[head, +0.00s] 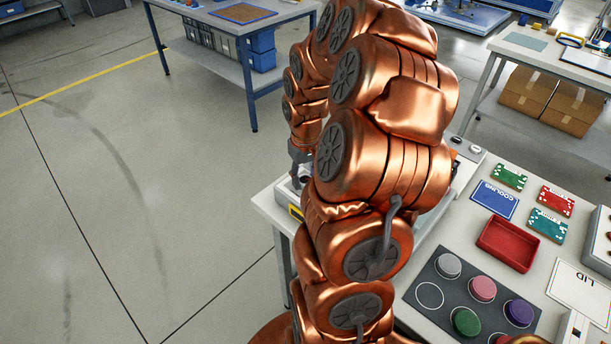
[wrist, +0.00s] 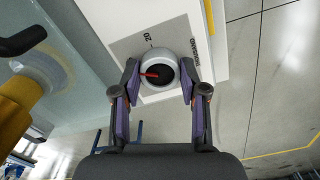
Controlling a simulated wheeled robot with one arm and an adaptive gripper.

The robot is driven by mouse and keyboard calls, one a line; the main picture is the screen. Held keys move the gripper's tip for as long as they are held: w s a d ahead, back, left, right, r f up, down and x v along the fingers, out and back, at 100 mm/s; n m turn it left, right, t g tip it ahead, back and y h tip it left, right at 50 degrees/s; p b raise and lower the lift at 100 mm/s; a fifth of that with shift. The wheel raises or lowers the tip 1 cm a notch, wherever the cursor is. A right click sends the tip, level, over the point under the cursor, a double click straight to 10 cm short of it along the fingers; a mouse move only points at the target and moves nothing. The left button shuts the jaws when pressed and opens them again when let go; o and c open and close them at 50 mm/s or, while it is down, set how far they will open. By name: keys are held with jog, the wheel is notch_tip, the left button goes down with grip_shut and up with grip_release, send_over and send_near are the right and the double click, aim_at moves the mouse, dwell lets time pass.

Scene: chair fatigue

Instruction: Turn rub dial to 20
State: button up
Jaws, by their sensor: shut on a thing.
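The rub dial (wrist: 163,84) is a round, light grey knob with a red pointer on a grey panel (wrist: 126,45). In the wrist view the red pointer points left. A "20" mark is printed above the dial, and a longer word runs along the panel to its right. My gripper (wrist: 159,72) is shut on the dial, with one finger against its left side and one against its right. In the head view my arm hides most of the machine, and only a small part of my gripper (head: 301,168) shows at the left end of the table.
The white table (head: 420,250) holds a red tray (head: 508,244), several small boards and cards, and a dark mat with coloured round pieces (head: 466,321). The floor left of the table is clear. In the wrist view a yellow part (wrist: 35,95) stands at the left.

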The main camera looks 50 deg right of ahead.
jog(key=shift+c, duration=0.5)
jog(key=shift+f+b, duration=0.1)
jog(key=shift+b, duration=0.3)
jog(key=m+b, duration=0.1)
jog(key=b, duration=0.2)
jog(key=shift+f+m, duration=0.2)
jog(key=shift+m, duration=0.2)
jog(key=m+b, duration=0.3)
jog(key=b, duration=0.2)
jog(key=m+b, duration=0.3)
jog(key=m, duration=0.1)
jog(key=shift+r+m, duration=0.15)
jog(key=shift+m, duration=0.15)
jog(key=shift+r+m+b, duration=0.15)
jog(key=shift+m+b, duration=0.7)
jog(key=shift+m, duration=0.35)
jog(key=o, duration=1.1)
